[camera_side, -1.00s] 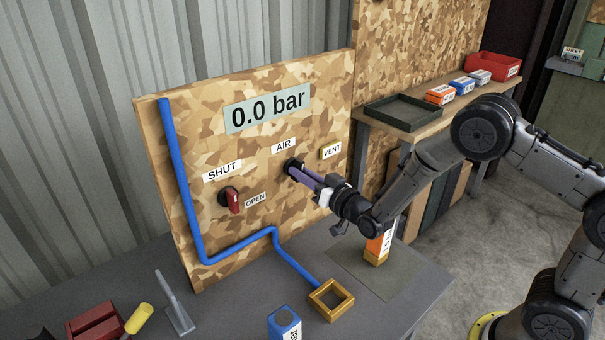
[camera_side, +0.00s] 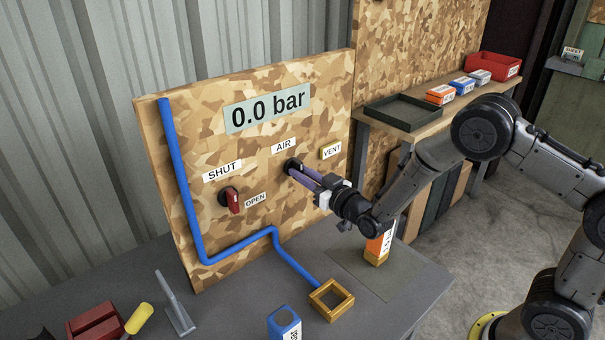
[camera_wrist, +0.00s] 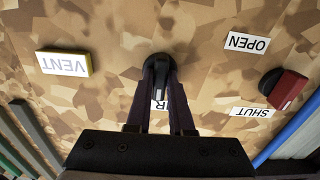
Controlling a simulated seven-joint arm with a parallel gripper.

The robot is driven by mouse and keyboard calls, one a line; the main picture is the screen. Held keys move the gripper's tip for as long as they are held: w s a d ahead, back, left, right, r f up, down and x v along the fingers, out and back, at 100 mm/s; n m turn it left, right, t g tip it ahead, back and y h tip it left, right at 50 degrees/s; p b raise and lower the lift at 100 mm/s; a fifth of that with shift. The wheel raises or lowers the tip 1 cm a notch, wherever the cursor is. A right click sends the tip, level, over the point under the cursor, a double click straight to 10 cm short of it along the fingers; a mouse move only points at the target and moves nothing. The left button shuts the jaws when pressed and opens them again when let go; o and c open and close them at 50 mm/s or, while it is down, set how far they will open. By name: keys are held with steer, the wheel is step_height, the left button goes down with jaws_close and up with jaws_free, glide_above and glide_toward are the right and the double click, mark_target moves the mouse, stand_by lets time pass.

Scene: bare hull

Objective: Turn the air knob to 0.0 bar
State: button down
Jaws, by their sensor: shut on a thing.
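The air knob (camera_side: 291,166) is a black knob on the camouflage-patterned board (camera_side: 180,150), below the AIR label (camera_side: 284,146). In the wrist view the knob (camera_wrist: 158,66) stands between my fingertips. My gripper (camera_side: 296,174) has long purple fingers shut on the knob, reaching in from the right. In the wrist view my gripper (camera_wrist: 160,75) partly covers the AIR label. The pressure display (camera_side: 267,109) above reads 0.0 bar. The VENT label (camera_side: 331,151) is right of the knob.
A red-handled valve (camera_side: 234,202) sits left of the air knob between SHUT and OPEN labels. A blue pipe (camera_side: 178,170) runs down the board to a wooden frame (camera_side: 331,300) on the bench. An orange-and-white box (camera_side: 379,246) stands below my wrist.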

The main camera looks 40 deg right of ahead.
steer(key=c, duration=0.8)
jaws_free()
steer(key=shift+s, duration=0.1)
steer(key=s, duration=1.3)
steer(key=shift+s, duration=0.35)
